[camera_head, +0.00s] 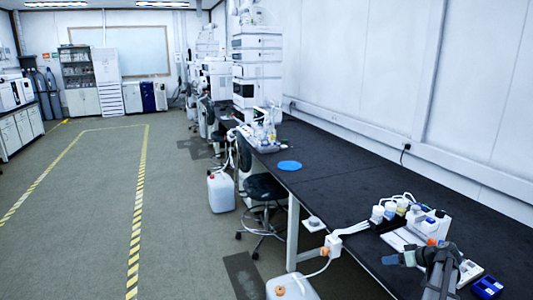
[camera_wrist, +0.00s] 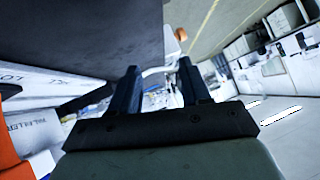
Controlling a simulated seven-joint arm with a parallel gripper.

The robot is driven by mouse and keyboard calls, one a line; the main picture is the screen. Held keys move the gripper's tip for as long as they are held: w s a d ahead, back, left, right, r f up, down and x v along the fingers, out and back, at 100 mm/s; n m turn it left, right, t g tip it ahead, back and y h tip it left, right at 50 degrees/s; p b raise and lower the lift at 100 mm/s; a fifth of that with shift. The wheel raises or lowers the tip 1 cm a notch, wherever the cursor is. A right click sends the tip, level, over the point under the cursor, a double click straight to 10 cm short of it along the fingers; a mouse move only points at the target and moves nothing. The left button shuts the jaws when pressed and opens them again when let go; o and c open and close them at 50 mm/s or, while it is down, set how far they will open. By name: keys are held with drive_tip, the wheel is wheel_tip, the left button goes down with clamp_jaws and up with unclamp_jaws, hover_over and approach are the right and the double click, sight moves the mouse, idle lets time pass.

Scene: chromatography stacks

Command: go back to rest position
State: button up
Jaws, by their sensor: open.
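My gripper (camera_head: 393,259) is at the lower right in the head view, over the near front edge of the dark bench (camera_head: 345,180). Its fingers point to the left. In the wrist view my gripper (camera_wrist: 158,75) has its two dark fingers apart, with nothing held between them. The bench's dark surface also shows at the top left of the wrist view (camera_wrist: 90,25).
Capped bottles (camera_head: 390,210) and white boxes stand on the bench close behind my gripper. A blue tray (camera_head: 487,287) lies to its right. White jugs (camera_head: 221,192) and a dark stool (camera_head: 265,187) stand on the floor. The bench middle is mostly clear around a blue disc (camera_head: 289,165).

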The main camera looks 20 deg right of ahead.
drive_tip(key=w+a+f+g, duration=0.2)
drive_tip(key=w+a+f, duration=0.15)
drive_tip(key=a, duration=0.65)
drive_tip(key=w+a+f+g+y, duration=0.1)
drive_tip(key=w+a+f+g, duration=0.3)
drive_tip(key=a, duration=0.7)
drive_tip(key=w+a+f, duration=0.2)
drive_tip(key=a+f, duration=0.3)
drive_tip(key=a, duration=0.5)
drive_tip(key=s+a+f+g+h, duration=0.1)
drive_tip(key=s+a+f, duration=0.15)
drive_tip(key=a, duration=0.65)
drive_tip(key=s+a+f+g+h, duration=0.1)
drive_tip(key=s+a+f+g, duration=0.15)
drive_tip(key=a, duration=0.55)
drive_tip(key=s+a+f+h, duration=0.2)
drive_tip(key=s+a, duration=0.1)
drive_tip(key=a, duration=0.6)
drive_tip(key=s+f+g, duration=0.3)
drive_tip(key=s+f, duration=0.7)
drive_tip(key=s, duration=0.5)
drive_tip(key=s+f+g, duration=0.4)
drive_tip(key=s+f, duration=0.6)
drive_tip(key=s, duration=0.5)
drive_tip(key=shift+d+f+n, duration=0.15)
drive_tip(key=shift+f+n, duration=0.15)
drive_tip(key=shift+f, duration=0.05)
